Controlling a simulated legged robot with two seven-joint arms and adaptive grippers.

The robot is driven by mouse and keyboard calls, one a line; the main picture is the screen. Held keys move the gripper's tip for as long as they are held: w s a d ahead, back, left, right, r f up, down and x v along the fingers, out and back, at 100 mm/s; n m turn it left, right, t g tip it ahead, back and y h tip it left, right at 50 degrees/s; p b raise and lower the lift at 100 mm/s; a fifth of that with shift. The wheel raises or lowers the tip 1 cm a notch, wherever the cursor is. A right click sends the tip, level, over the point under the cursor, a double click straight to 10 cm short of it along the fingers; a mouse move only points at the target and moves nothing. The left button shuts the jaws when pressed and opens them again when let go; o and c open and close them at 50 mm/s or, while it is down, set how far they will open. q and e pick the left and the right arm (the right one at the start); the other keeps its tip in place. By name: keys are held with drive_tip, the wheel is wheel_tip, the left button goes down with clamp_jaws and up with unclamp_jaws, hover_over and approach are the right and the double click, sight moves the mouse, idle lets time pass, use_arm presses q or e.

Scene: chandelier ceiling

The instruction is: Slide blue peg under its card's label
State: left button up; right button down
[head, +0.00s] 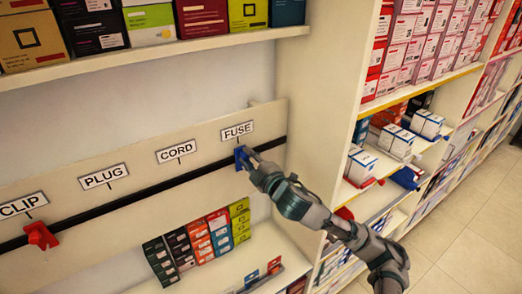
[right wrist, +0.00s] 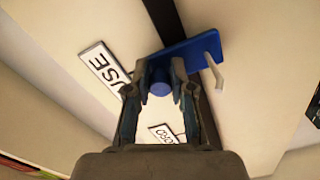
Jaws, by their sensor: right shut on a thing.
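The blue peg (head: 239,158) sits on the black rail (head: 150,192) just below the FUSE label (head: 237,131). My right gripper (head: 250,158) is shut on it. In the right wrist view, the peg's flat blue plate (right wrist: 192,54) crosses the dark rail, and its round knob (right wrist: 160,87) lies between my fingers (right wrist: 163,75). The CORD label (head: 177,152), PLUG label (head: 103,176) and CLIP label (head: 22,205) hang further left. A red peg (head: 41,235) is on the rail below CLIP. My left gripper is out of view.
Coloured boxes (head: 195,240) stand on the shelf below the rail, with small red and blue items (head: 273,265) to their right. An upper shelf (head: 150,52) holds more boxes. A side panel (head: 320,110) stands right of the rail, with stocked shelves (head: 420,45) beyond it.

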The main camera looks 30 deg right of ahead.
drive_tip(key=shift+a+r, duration=0.1)
drive_tip(key=shift+a, duration=0.25)
drive_tip(key=c, duration=1)
unclamp_jaws()
drive_tip(key=shift+a, duration=0.1)
drive_tip(key=shift+s+d, duration=0.15)
drive_tip(key=shift+d, duration=0.15)
drive_tip(key=s, duration=0.7)
drive_tip(key=shift+d, duration=0.15)
